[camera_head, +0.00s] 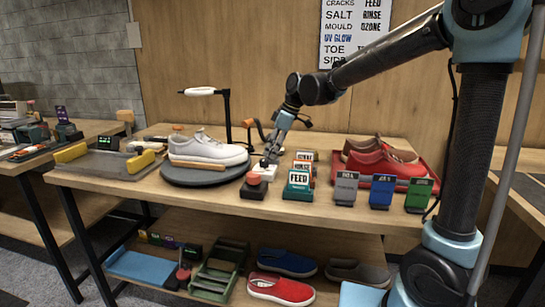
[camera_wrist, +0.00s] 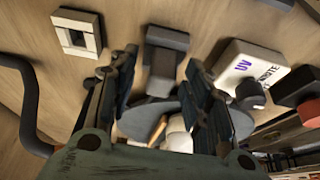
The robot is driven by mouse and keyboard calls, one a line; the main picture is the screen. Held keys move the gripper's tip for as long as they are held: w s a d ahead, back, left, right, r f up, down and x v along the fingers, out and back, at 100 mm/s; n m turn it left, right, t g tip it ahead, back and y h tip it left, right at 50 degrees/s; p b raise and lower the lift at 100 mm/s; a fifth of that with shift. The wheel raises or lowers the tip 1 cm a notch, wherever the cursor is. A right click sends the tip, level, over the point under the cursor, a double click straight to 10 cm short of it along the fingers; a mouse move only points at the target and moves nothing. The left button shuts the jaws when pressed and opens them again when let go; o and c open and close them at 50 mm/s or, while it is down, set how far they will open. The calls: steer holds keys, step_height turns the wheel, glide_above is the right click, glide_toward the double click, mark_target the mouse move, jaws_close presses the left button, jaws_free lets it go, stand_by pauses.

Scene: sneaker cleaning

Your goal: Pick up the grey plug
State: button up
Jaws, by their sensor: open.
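A dark grey block with a wider top (camera_wrist: 167,38), which looks like the grey plug, lies on the wooden bench in the wrist view. It is between and just beyond the fingertips of my gripper (camera_wrist: 163,66). My gripper is open, with one finger on each side of the block; I cannot tell whether either touches it. In the head view my gripper (camera_head: 270,160) points down at the bench, right of the turntable, and I cannot make out the plug there.
A white socket plate (camera_wrist: 78,36) lies left of the plug, and a white UV box (camera_wrist: 247,68) with a black knob lies right. A white sneaker (camera_head: 207,150) sits on the dark turntable (camera_head: 205,178). Several labelled blocks and a red tray (camera_head: 425,178) stand to the right.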

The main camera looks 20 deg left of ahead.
mark_target(273, 147)
jaws_close()
step_height(273, 147, up, 9)
steer(key=shift+f, duration=0.1)
steer(key=shift+w+r, duration=0.15)
steer(key=shift+r, duration=0.2)
steer(key=w, duration=0.9)
steer(key=shift+w+a+f, duration=0.35)
steer(key=shift+a+f, duration=0.1)
